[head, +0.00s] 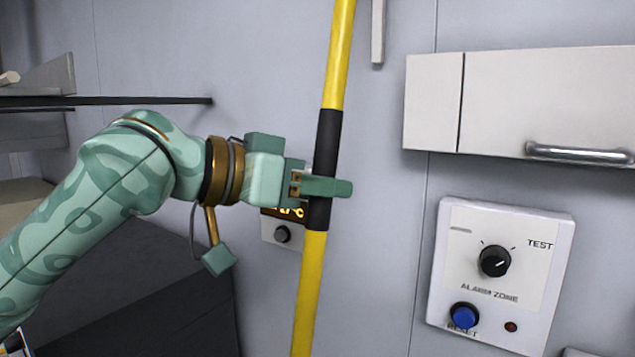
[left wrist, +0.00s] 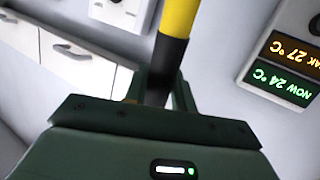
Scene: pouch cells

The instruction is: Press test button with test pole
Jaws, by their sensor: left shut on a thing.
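My left gripper (head: 320,186) is shut on the black grip section of a long yellow test pole (head: 312,285). The pole stands nearly upright, its top leaning slightly right, and both its ends are outside the head view. The pole also shows between the fingers in the left wrist view (left wrist: 178,18). A white alarm panel (head: 545,300) on the wall right of the pole has a black knob (head: 495,261), the label TEST, a blue button (head: 464,316) labelled RESET and a small red light (head: 511,327). No separate test button is clear. My right gripper is out of view.
A white wall cabinet (head: 432,100) with a metal handle (head: 580,153) hangs above the panel. A temperature display (head: 283,212) with a knob is on the wall behind the gripper. A dark shelf (head: 120,100) and a black box-like surface (head: 140,300) lie at left.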

